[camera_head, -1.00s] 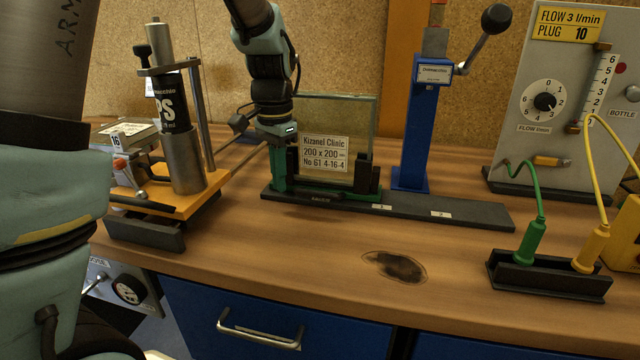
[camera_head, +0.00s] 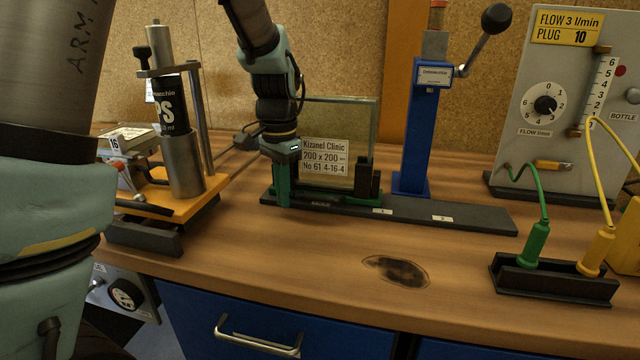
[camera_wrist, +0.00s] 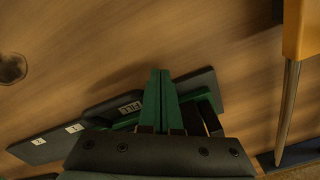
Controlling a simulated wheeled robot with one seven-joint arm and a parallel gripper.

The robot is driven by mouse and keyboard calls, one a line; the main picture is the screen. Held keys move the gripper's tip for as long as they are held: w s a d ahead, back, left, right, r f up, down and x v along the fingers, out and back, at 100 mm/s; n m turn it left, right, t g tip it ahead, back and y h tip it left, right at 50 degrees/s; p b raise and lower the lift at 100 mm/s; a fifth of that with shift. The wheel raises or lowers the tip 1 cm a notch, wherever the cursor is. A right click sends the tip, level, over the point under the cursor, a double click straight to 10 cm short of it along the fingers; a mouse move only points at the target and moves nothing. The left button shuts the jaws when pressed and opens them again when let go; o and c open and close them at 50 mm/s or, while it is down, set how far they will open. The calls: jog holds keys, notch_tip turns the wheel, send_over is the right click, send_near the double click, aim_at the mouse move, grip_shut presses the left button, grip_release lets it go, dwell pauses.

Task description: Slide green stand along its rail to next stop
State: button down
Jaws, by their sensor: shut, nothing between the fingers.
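The green stand (camera_head: 340,207) sits at the left part of a dark rail (camera_head: 470,218) and holds an upright glass plate (camera_head: 358,125) with a Kizanel Clinic label. Black blocks rise at the stand's right end. The rail carries white marks 1 and 2 to the right of the stand. My gripper (camera_head: 284,203) points down at the stand's left end, its green fingers shut and empty. I cannot tell whether they touch the stand. In the wrist view my gripper (camera_wrist: 160,72) shows two green fingers together, with the rail (camera_wrist: 40,148) behind them; the stand is mostly hidden.
A blue post (camera_head: 415,130) with a lever stands behind the rail. An orange-based press (camera_head: 210,185) is at left. A black holder (camera_head: 550,280) with green and yellow plugs is at right. The rail right of the stand is clear.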

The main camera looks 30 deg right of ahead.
aim_at(336, 198)
jog(key=shift+s+d+p, duration=0.55)
jog(key=shift+s+d, duration=0.85)
jog(key=shift+d, duration=0.3)
jog(key=shift+s+d+p, duration=0.6)
jog(key=shift+s+d, duration=0.8)
jog(key=shift+d, duration=0.25)
jog(key=shift+s+d+p, duration=0.55)
jog(key=shift+s+d, duration=0.85)
jog(key=shift+d, duration=0.3)
jog(key=shift+a, duration=0.1)
jog(key=shift+w+a+r, duration=0.1)
jog(key=shift+w+a, duration=0.55)
jog(key=shift+a, duration=0.1)
notch_tip(336, 198, up, 7)
jog(key=p, duration=0.6)
